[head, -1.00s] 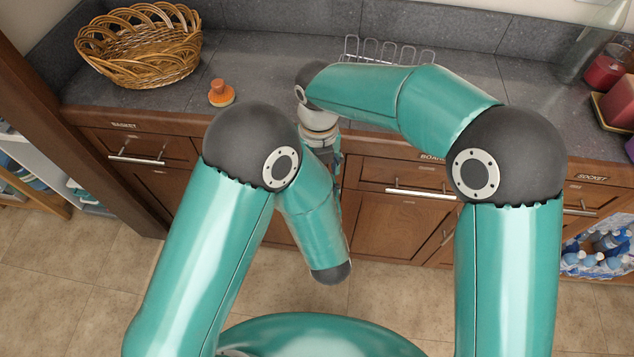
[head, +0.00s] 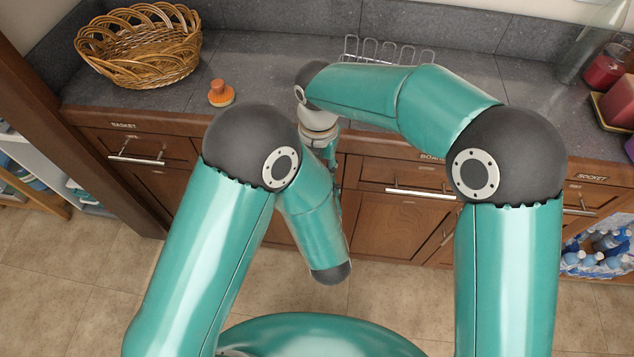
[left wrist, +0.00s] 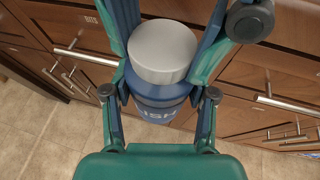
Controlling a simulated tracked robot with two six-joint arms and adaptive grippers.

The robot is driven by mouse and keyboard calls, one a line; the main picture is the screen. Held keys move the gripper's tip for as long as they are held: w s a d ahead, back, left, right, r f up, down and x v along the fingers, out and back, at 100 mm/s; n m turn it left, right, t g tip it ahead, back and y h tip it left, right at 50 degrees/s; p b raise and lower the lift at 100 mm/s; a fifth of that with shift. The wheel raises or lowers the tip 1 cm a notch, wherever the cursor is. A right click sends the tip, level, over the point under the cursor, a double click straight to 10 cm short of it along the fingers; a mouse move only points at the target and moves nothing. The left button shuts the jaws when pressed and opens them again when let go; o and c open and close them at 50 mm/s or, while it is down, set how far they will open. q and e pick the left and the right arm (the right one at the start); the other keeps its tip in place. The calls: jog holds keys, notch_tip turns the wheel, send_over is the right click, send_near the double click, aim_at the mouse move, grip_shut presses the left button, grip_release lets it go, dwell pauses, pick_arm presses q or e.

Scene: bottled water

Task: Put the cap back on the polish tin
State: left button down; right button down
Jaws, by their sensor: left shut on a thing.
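The polish tin (left wrist: 158,105) is dark blue with part of white lettering, and shows in the left wrist view. My left gripper (left wrist: 158,110) is shut on its body, one finger on each side. The grey round cap (left wrist: 163,50) is at the top of the tin, apparently level on it; whether it is seated cannot be told. My right gripper (left wrist: 168,22) has a finger on either side of the cap; contact is unclear. In the head view my arms hide the tin and cap, and the right wrist points down in front of the counter edge.
A wicker basket (head: 138,50) and an orange brush (head: 220,93) stand on the grey counter at the left. A wire rack (head: 388,50) is behind my right arm. Drawer fronts with bar handles (left wrist: 87,55) lie close behind the tin.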

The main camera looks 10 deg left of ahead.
jog(key=m, duration=0.6)
jog(key=shift+m, duration=0.3)
jog(key=m, duration=1.2)
jog(key=shift+m, duration=0.4)
jog(key=m, duration=1)
jog(key=shift+w, duration=0.1)
jog(key=m, duration=0.6)
jog(key=shift+f+m, duration=0.1)
jog(key=shift+m, duration=0.3)
jog(key=m, duration=1)
jog(key=shift+m, duration=0.4)
jog(key=c, duration=0.6)
grip_release()
